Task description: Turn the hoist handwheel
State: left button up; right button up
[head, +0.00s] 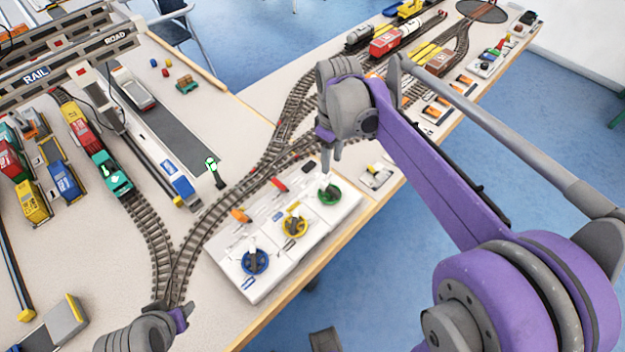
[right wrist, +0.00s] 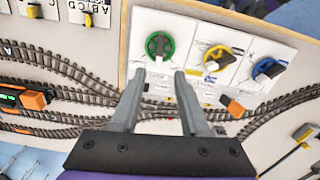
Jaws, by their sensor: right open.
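Three handwheels stand on a white control panel (head: 228,256). The green handwheel (head: 331,197) is at the panel's right end in the head view, the yellow handwheel (head: 297,229) in the middle, the blue handwheel (head: 263,264) at the left. I cannot read which label marks the hoist. My right gripper (head: 332,164) is open and empty, pointing down close above the green handwheel. In the right wrist view the green handwheel (right wrist: 152,48) lies just beyond and between the open fingertips (right wrist: 158,72). My left gripper (head: 165,325) is at the bottom left; its fingers are hidden.
Model railway tracks (head: 205,226) run behind the panel. A small signal post with a green light (head: 213,171) stands beside them. Toy trucks (head: 62,182) and a gantry marked RAIL and ROAD (head: 76,62) are at the left. Levers and switches line the table's right edge.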

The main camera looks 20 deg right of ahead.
aim_at(330, 187)
notch_tip(330, 187, down, 11)
jog(key=shift+s+r+b, duration=0.1)
jog(key=shift+r+b, duration=0.05)
jog(key=shift+b, duration=0.4)
grip_shut()
